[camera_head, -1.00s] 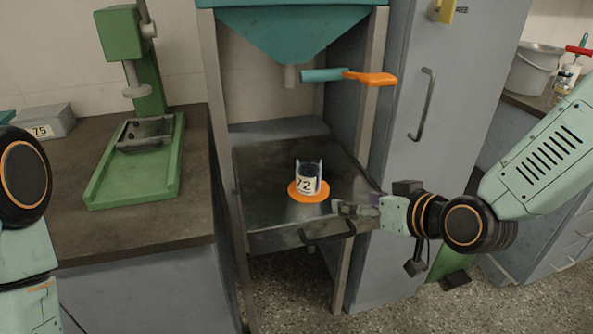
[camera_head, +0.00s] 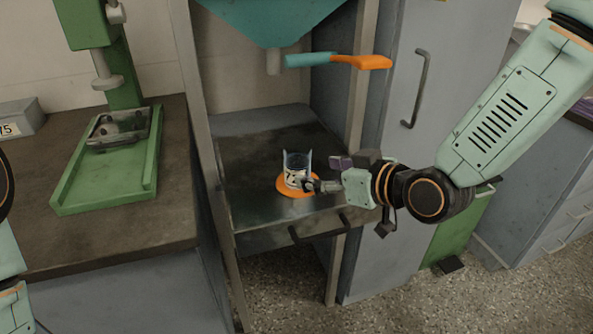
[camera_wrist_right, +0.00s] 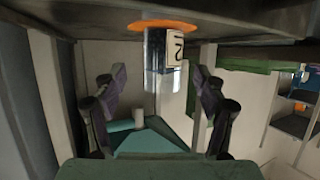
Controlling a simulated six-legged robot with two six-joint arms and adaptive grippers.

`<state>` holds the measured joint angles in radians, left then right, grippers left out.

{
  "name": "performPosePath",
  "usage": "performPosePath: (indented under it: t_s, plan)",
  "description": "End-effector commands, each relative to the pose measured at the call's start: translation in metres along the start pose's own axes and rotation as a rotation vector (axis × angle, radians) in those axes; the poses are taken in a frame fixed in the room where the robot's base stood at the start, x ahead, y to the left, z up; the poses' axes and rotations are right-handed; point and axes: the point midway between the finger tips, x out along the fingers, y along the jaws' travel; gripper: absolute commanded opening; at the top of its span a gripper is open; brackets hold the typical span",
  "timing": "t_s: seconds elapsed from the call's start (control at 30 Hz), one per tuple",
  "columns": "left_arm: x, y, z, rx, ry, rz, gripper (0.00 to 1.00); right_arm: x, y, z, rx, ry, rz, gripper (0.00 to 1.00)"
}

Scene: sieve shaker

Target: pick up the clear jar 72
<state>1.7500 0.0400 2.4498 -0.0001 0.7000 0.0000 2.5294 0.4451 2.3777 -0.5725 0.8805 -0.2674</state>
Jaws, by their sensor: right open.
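The clear jar 72 (camera_head: 297,160) stands upright on an orange disc (camera_head: 284,190) on the dark metal shelf. In the right wrist view, which is upside down, the jar (camera_wrist_right: 154,60) appears between the two spread purple-grey fingers (camera_wrist_right: 158,88), near the fingertips.
A teal hopper (camera_head: 265,20) hangs above the shelf (camera_head: 250,150), with a teal and orange handle (camera_head: 340,61) below it. A green press stand (camera_head: 105,175) is on the left bench. A grey cabinet (camera_head: 400,170) stands close on the right.

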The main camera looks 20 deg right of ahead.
Motion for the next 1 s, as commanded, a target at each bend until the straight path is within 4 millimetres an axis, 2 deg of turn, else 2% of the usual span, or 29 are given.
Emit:
performPosePath:
  t_s: [0.17,0.4,0.6,0.9,1.0]
  plan:
    - [0.006,0.000,0.000,0.000,0.000,0.000,0.33,0.010,-0.001,0.001,-0.006,0.001,-0.001,0.72]
    - [0.022,0.000,0.000,0.000,0.000,0.000,0.33,0.037,-0.003,0.003,-0.008,-0.001,-0.003,0.72]
    - [0.028,0.000,0.000,0.000,0.000,0.000,0.33,0.054,-0.002,0.001,-0.004,0.001,-0.002,0.72]
    - [0.027,0.000,0.000,0.000,0.000,0.000,0.33,0.056,-0.002,0.000,0.000,0.001,-0.002,0.72]
    - [0.027,0.000,0.000,0.000,0.000,0.000,0.33,0.056,-0.002,0.000,-0.001,0.001,-0.002,0.63]
